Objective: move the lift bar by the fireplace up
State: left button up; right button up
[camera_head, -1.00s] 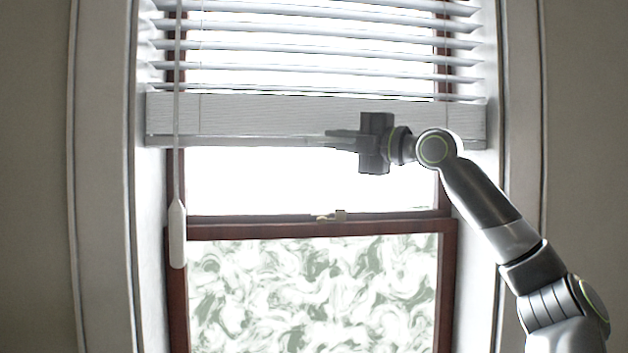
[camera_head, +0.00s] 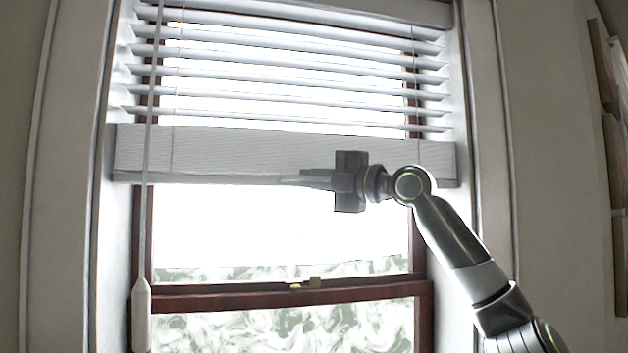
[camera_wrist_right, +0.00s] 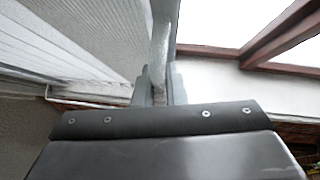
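The lift bar (camera_head: 240,152) is the wide pale bottom rail of a white slatted blind hanging in the window in the head view. Its lower edge runs nearly level, above the sash lock. My right gripper (camera_head: 303,178) reaches in from the right, its fingers at the bar's lower edge, right of its middle. In the right wrist view, the right gripper's fingers (camera_wrist_right: 160,90) close on both sides of a thin pale strip, the lift bar's edge (camera_wrist_right: 160,50). My left gripper is not in view.
The blind's slats (camera_head: 290,75) are spread above the bar. A white wand (camera_head: 141,310) hangs at the left, in front of the bar. The brown sash rail (camera_head: 230,297) with a small lock (camera_head: 305,284) crosses below. Window trim (camera_head: 482,150) stands close to my right arm.

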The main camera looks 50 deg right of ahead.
jog(key=o, duration=0.4)
jog(key=shift+r, duration=0.35)
jog(key=shift+o, duration=0.2)
jog(key=shift+f, duration=0.1)
jog(key=shift+s+d+f+b, duration=0.1)
jog(key=shift+s+f+b, duration=0.15)
jog(key=shift+b, duration=0.2)
jog(key=b+v, duration=0.9)
jog(key=v, duration=0.8)
jog(key=shift+r, duration=0.2)
